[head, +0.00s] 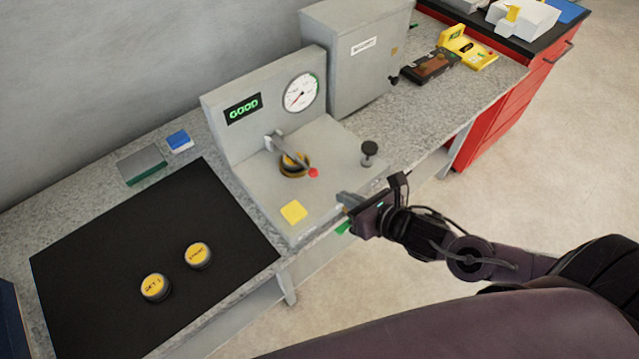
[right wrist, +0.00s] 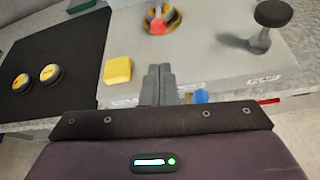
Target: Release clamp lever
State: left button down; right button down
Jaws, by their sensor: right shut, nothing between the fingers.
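The clamp lever (head: 292,154) is a grey bar with a red tip (head: 313,172) on the grey test stand (head: 335,140). It slants down across a yellow-and-black round part (head: 293,165) seated on the stand. My right gripper (head: 343,199) is at the stand's front edge, apart from the lever. In the right wrist view its fingers (right wrist: 159,78) are together and empty, pointing toward the red tip (right wrist: 157,27), which is in front of the round part (right wrist: 171,20). My left gripper is not in view.
The stand carries a lit GOOD display (head: 243,109), a gauge (head: 301,92), a black knob (head: 369,149) and a yellow pad (head: 293,212). Two yellow-topped pucks sit on the black mat (head: 110,250) at left. A grey cabinet (head: 355,60) stands behind, right.

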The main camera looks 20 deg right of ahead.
aim_at(320, 193)
jog(key=p+x, duration=0.1)
jog(key=x, duration=0.7)
jog(key=shift+w+a, duration=0.15)
jog(key=shift+w, duration=0.1)
jog(key=shift+w+a+f, duration=0.25)
jog(key=shift+w+f, duration=0.15)
jog(key=shift+w, duration=0.05)
